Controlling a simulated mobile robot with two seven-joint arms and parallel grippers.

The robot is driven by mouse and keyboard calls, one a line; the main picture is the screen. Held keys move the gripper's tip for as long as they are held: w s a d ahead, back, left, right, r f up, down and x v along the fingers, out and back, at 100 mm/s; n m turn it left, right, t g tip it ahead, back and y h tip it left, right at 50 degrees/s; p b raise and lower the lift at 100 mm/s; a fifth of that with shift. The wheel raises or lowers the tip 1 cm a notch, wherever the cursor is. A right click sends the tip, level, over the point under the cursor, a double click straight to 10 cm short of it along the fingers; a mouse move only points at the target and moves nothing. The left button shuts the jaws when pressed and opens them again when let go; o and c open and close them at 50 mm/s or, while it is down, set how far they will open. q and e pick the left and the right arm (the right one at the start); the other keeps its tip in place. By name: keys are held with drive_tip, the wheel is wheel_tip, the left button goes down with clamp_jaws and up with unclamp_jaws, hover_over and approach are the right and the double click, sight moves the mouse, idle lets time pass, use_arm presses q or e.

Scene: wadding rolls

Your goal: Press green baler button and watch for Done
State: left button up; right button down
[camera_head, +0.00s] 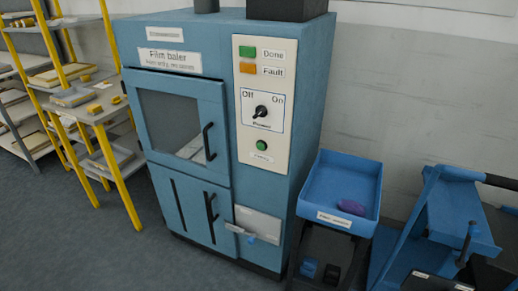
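The blue film baler (185,100) stands in the middle of the camera_head view, with its doors shut. Its cream control panel (264,180) is on the front right. The round green button (262,145) sits low on the panel above a small label. The green "Done" indicator (247,51) is at the top, above the orange "Fault" indicator (247,68); I cannot tell whether either is lit. The power knob (261,112) lies between the "Off" and "On" marks, its exact setting unclear. Neither of my grippers is in view.
A blue tray (318,200) holding a purple item (351,207) stands close to the baler's right side. A blue cart (450,215) is farther right. Yellow-framed shelving (110,165) and a small table stand at left. The grey floor (100,245) in front is clear.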

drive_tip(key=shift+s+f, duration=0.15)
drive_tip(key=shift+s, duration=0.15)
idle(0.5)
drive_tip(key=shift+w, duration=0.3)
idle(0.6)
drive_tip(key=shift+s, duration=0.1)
